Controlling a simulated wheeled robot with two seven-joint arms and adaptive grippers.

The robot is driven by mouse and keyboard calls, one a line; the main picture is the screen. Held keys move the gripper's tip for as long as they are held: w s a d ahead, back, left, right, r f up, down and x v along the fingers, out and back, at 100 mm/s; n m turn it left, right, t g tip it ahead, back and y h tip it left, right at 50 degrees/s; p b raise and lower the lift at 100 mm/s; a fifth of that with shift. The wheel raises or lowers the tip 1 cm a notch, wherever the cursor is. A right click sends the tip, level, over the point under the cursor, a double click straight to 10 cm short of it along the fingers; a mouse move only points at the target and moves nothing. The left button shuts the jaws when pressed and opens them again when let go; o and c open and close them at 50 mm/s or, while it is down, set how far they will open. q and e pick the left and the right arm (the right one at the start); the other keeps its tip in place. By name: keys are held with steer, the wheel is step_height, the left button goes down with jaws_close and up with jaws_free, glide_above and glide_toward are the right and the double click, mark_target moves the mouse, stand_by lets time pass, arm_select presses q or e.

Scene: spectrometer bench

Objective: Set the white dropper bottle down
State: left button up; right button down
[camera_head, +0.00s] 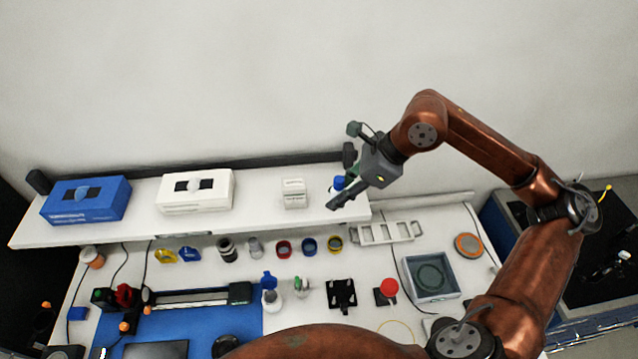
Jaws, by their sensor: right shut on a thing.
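My right gripper (342,191) reaches in from the right over the right end of the white shelf. It is shut on a small bottle with a blue cap (338,183), which I take for the white dropper bottle. The gripper hides much of the bottle, and its pale body blends with the shelf. I cannot tell whether its base touches the shelf (262,212). My left gripper is not in view.
The shelf also bears a blue box (87,213), a white box (195,206) and small white boxes (293,201). Below, the bench holds a blue-topped bottle (271,297), several coloured rings, a white rack (385,233), a red-knobbed part (388,288) and a grey tray (408,289).

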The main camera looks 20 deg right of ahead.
steer(key=w+d+f+p, duration=0.1)
steer(key=w+f, duration=0.1)
steer(key=w, duration=0.1)
steer(key=w+d+f+p, duration=0.1)
steer(key=w+f+p, duration=0.1)
steer(key=w+f, duration=0.1)
steer(key=w+d+f+p, duration=0.1)
steer(key=w+f, duration=0.1)
steer(key=w, duration=0.2)
steer(key=shift+d+f, duration=0.2)
steer(key=shift+d, duration=0.15)
steer(key=shift+w+d+f+p, duration=0.15)
steer(key=shift+w+f+p, duration=0.35)
steer(key=shift+f, duration=0.25)
step_height(320, 180, down, 2)
steer(key=shift+f+p, duration=0.1)
steer(key=shift+p, duration=0.9)
steer(key=shift+f, duration=0.6)
steer(key=c, duration=1.6)
jaws_free()
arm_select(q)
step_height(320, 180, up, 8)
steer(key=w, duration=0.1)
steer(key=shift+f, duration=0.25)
arm_select(e)
steer(key=shift+r, duration=0.1)
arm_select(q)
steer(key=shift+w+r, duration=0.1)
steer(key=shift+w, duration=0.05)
